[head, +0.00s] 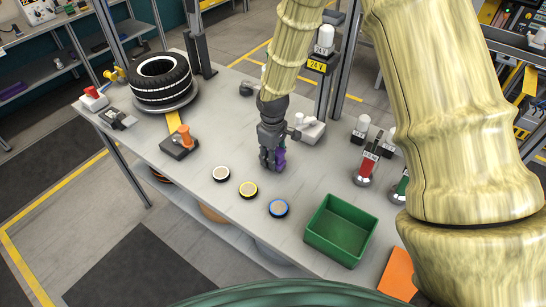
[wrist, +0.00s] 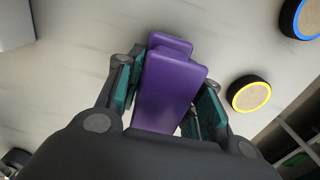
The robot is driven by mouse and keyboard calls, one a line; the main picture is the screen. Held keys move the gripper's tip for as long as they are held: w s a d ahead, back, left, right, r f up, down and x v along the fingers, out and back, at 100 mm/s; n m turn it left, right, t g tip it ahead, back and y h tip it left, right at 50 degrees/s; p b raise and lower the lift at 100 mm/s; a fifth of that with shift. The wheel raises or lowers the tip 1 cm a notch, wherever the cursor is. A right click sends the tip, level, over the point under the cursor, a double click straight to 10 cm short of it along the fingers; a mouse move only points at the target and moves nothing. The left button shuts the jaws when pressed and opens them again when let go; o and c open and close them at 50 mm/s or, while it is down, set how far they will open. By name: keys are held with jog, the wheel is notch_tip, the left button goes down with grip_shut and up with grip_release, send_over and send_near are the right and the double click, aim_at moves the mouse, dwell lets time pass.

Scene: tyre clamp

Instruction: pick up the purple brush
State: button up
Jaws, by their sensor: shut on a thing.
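The purple brush (wrist: 165,90) is between the two fingers of my gripper (wrist: 170,88) in the wrist view. The fingers have teal pads, and they are shut on the brush. In the head view my gripper (head: 271,164) points down over the grey table, with a bit of the purple brush (head: 280,158) showing at its right side. Most of the brush is hidden there by the fingers. I cannot tell whether the brush touches the table.
Several round discs lie left of and in front of my gripper, including a yellow-rimmed one (head: 248,190) and a blue-rimmed one (head: 278,208). A green bin (head: 341,230) stands at the front right. A tyre (head: 160,80) sits at the back left.

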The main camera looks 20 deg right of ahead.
jog(key=shift+r, duration=0.1)
jog(key=shift+r+b, duration=0.75)
jog(key=shift+r, duration=0.4)
jog(key=s+r+b, duration=0.1)
jog(key=s, duration=0.4)
jog(key=s+b, duration=0.2)
jog(key=s, duration=0.3)
jog(key=s+d+r+b, duration=0.1)
jog(key=s+b, duration=0.1)
jog(key=s, duration=0.4)
jog(key=shift+r, duration=0.3)
